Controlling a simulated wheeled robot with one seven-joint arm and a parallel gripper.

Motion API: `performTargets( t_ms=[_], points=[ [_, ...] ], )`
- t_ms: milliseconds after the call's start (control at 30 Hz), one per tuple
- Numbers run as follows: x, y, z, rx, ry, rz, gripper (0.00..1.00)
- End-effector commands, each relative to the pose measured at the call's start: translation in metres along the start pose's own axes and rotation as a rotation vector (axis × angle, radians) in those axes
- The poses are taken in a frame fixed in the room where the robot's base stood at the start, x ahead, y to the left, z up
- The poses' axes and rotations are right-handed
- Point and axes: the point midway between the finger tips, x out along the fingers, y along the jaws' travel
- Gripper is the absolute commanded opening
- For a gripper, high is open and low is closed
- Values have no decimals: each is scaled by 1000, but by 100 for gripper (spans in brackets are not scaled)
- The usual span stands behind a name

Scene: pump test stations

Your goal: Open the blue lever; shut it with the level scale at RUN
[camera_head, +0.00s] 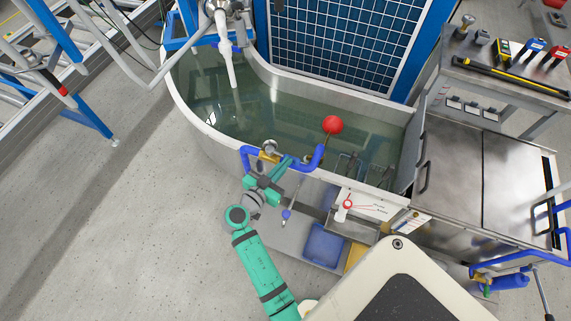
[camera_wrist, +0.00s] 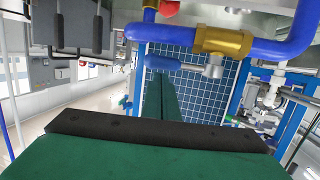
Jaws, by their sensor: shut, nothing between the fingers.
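In the wrist view the blue lever (camera_wrist: 176,65) runs left from a silver stem under the brass valve (camera_wrist: 222,42), roughly parallel to the blue pipe (camera_wrist: 268,48). My gripper (camera_wrist: 160,80) is shut and empty, its tips close by the lever; I cannot tell whether they touch. In the head view my gripper (camera_head: 276,178) is at the tank's front, below the brass valve (camera_head: 268,156), and the lever is not clearly seen. The level scale (camera_head: 368,206) is a white plate with a red pointer (camera_head: 347,204); its marks are too small to read.
The water tank (camera_head: 190,112) has a red float ball (camera_head: 333,125) above the water and a white spout (camera_head: 228,62). A blue bin (camera_head: 324,245) stands below the tank front. A steel bench (camera_head: 465,170) is at the right. The floor at left is clear.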

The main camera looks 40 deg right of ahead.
Motion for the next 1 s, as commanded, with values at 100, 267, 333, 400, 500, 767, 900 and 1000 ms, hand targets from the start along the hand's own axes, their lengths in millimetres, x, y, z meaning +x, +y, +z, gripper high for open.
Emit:
performTargets(
  t_ms=[100,267,333,400,500,767,900,1000],
  points=[
    [-12,1,-14,4,1,1,0],
    [-41,4,-22,-1,-1,0,0],
    [-56,6,-23,0,0,0,0],
    [-69,8,-22,0,0,1,0],
    [-87,10,-23,1,0,2,0],
    [-115,14,-23,1,0,5,0],
    [-119,15,-23,1,0,5,0],
    [-119,15,-23,2,0,5,0]
  ],
)
